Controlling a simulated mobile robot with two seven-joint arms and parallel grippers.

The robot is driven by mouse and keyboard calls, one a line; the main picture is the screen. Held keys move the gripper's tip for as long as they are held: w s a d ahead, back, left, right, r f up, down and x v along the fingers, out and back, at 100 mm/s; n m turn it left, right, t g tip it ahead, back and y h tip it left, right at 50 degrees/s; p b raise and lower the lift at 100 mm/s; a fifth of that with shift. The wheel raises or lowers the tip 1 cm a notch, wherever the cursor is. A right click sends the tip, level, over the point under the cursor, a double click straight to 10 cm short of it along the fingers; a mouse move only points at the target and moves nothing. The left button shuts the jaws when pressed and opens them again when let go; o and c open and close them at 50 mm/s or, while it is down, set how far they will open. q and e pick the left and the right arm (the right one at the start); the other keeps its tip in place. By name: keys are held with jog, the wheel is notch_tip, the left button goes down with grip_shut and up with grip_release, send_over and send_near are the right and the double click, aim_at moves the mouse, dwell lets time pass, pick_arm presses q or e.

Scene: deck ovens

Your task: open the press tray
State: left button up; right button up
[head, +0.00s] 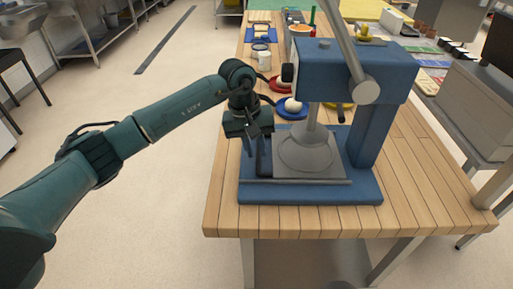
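The blue press (372,130) stands on the near end of a wooden table, with a grey lever rising from its top. Its grey bell-shaped head (305,153) comes down over the press tray (318,182), a flat grey plate on the blue base. A thin dark upright bar (262,162) stands at the tray's left side. My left gripper (251,133) is at the press's left, just above this bar. Its fingers are small and dark, so I cannot tell whether they are apart or touch the bar. My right gripper is not in view.
Behind the press, the wooden table (428,190) holds a blue plate (291,113) with a pale ball, a red plate, cans (264,60) and bottles. A grey counter stands at the right. Open floor (150,200) lies left of the table.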

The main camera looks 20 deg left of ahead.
pick_arm(q)
jog(key=shift+d+f, duration=0.1)
jog(key=shift+f, duration=0.6)
jog(key=shift+c, duration=0.4)
grip_shut()
